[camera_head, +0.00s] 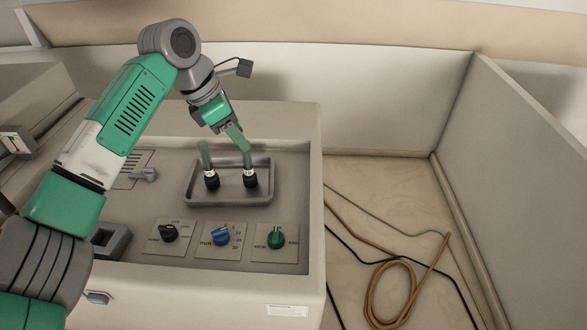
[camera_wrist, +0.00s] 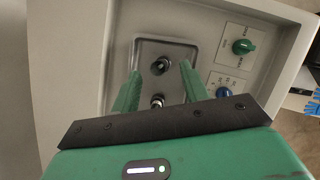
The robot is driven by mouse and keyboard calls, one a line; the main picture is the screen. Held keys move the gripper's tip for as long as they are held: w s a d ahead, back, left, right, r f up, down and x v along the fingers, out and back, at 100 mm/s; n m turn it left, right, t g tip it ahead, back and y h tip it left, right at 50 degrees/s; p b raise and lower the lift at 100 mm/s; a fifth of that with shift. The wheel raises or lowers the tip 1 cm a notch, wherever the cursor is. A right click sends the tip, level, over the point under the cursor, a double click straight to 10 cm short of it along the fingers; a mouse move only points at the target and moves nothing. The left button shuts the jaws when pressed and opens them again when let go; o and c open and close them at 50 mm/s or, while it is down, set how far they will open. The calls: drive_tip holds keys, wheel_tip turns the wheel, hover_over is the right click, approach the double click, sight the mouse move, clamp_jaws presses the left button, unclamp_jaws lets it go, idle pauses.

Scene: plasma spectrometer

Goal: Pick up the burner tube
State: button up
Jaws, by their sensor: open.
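Two upright tubes with black bases stand in a shallow grey tray (camera_head: 230,198). The left tube (camera_head: 206,160) and the right tube (camera_head: 249,163) look greenish above their bases. I cannot tell which is the burner tube. My gripper (camera_head: 241,143) is open, pointing down just above the right tube. In the wrist view, the open green fingers (camera_wrist: 159,70) flank the right tube (camera_wrist: 161,65) with space on both sides; nothing is gripped. The left tube (camera_wrist: 157,101) shows nearer the palm, partly hidden by the gripper body.
The tray is set in the instrument's top panel. In front are a black knob (camera_head: 170,233), a blue knob (camera_head: 221,236) and a green knob (camera_head: 276,238). A square grey socket (camera_head: 110,240) is at left. Hoses (camera_head: 400,290) lie on the floor right. A low wall (camera_head: 390,100) stands behind.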

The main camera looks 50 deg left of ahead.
sight(248, 153)
drive_tip(key=p+x, duration=0.1)
drive_tip(key=x, duration=0.1)
drive_tip(key=p+x, duration=0.1)
drive_tip(key=x, duration=0.1)
drive_tip(key=p+x, duration=0.1)
drive_tip(key=x, duration=0.1)
drive_tip(key=shift+s+a+f, duration=0.2)
drive_tip(key=shift+f, duration=0.25)
drive_tip(key=shift+w+f, duration=0.15)
drive_tip(key=shift+f, duration=0.35)
clamp_jaws()
